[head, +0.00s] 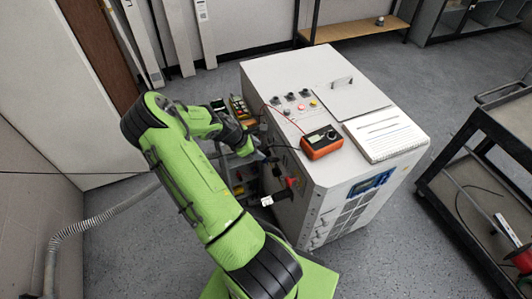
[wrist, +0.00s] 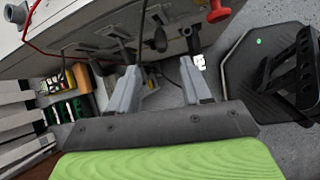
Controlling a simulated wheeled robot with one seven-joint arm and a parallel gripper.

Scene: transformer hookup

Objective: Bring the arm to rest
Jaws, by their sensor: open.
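My green arm (head: 195,185) reaches up from its base and bends over toward the front side of the white transformer cabinet (head: 262,72). My gripper (head: 268,157) is beside that side face in the head view, small and partly dark against it. In the wrist view my gripper (wrist: 160,68) has its two grey fingers apart, with nothing held between them. Beyond the fingertips, dark connectors and cables (wrist: 160,38) show at the cabinet's side. I cannot tell the exact gap between fingers and connectors.
An orange meter (head: 321,143) and a notepad (head: 385,135) lie on the cabinet top. A red connector (head: 291,183) sticks out of its side. A small rack with tools (head: 240,108) stands close behind my gripper. A dark cart (head: 480,180) is at right.

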